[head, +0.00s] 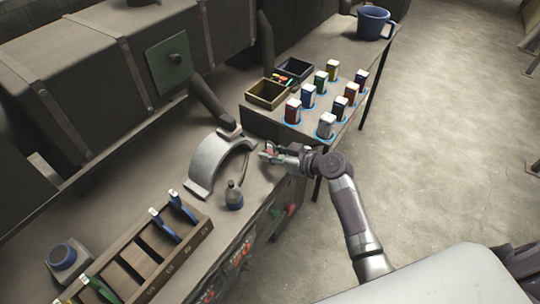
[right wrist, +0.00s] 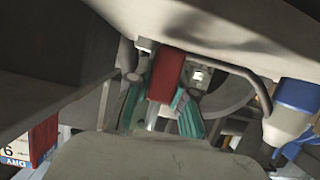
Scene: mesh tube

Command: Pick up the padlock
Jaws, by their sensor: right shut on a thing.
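The padlock appears as a small red body between the teal fingertips in the right wrist view (right wrist: 165,75). My right gripper (head: 268,152) is shut on it, and the fingers (right wrist: 160,108) sit on both sides of the red body. In the head view the red part shows only as a tiny patch at the fingertips, beside the grey curved guard on the bench. I cannot tell whether the padlock touches the bench. My left gripper is not in view.
A grey curved guard (head: 212,160) and a small oil can (head: 234,195) stand left of the gripper. A slotted wooden rack (head: 148,262) is nearer. Several coloured boxes and a divided wooden tray (head: 268,95) are on the side table, with a blue mug (head: 374,22) behind.

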